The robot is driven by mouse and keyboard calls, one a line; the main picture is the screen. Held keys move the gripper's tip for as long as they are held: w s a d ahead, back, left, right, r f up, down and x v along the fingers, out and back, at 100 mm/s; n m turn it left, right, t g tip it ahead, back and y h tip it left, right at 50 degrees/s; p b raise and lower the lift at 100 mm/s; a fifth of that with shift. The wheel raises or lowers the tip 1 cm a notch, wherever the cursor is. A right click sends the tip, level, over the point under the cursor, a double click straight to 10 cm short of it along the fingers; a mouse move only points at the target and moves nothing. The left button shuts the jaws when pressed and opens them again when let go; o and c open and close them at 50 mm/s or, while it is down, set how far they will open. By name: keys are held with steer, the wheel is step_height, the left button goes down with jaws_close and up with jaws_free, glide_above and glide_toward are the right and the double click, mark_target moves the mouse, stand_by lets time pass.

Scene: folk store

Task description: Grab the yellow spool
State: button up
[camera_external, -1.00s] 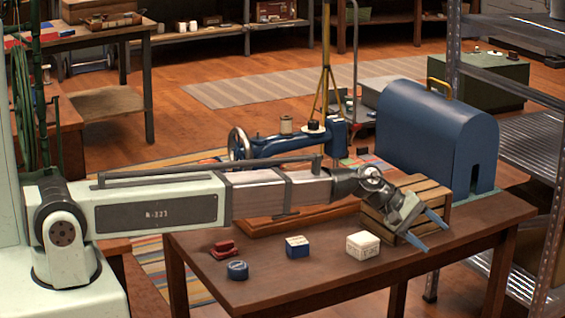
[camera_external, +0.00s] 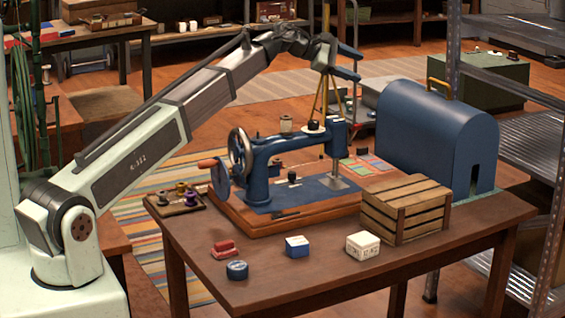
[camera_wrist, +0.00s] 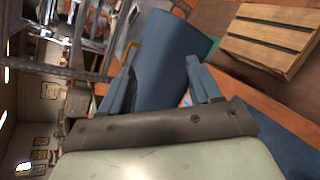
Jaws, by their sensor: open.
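My gripper (camera_external: 360,67) is open and empty, raised high above the sewing machine, far to the right of the yellow spool. In the wrist view my gripper's (camera_wrist: 161,60) two blue fingers are spread apart. The spools are not visible in the wrist view.
A blue sewing machine (camera_external: 262,165) with a handwheel stands right of the tray. A wooden crate (camera_external: 425,218), blue domed case (camera_external: 425,130), white box (camera_external: 363,244), blue-white box (camera_external: 297,246), blue tin (camera_external: 237,269) and red item (camera_external: 224,250) share the table (camera_external: 330,270).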

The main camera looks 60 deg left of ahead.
steer(key=s+a+f+g+y, duration=0.1)
steer(key=s+a+f+g, duration=0.2)
steer(key=a+f, duration=0.4)
steer(key=s+a+f+g+y, duration=0.2)
steer(key=s+a+f+g, duration=0.15)
steer(key=a+f, duration=0.35)
steer(key=s+a+f+n+g+y, duration=0.1)
steer(key=s+a+f+g, duration=0.25)
steer(key=s+a, duration=0.4)
steer(key=s+a+f+g, duration=0.3)
steer(key=s+a+f, duration=0.2)
steer(key=s+a, duration=0.25)
steer(key=shift+w+a+f, duration=0.1)
steer(key=shift+a+f, duration=0.1)
steer(key=shift+f, duration=2.05)
steer(key=shift+w+a+f, duration=0.1)
steer(key=shift+a+f, duration=0.1)
steer(key=shift+f, duration=2.1)
steer(key=shift+w+a+f, duration=0.1)
steer(key=shift+a+f, duration=0.1)
steer(key=shift+f, duration=2.05)
steer(key=c, duration=1)
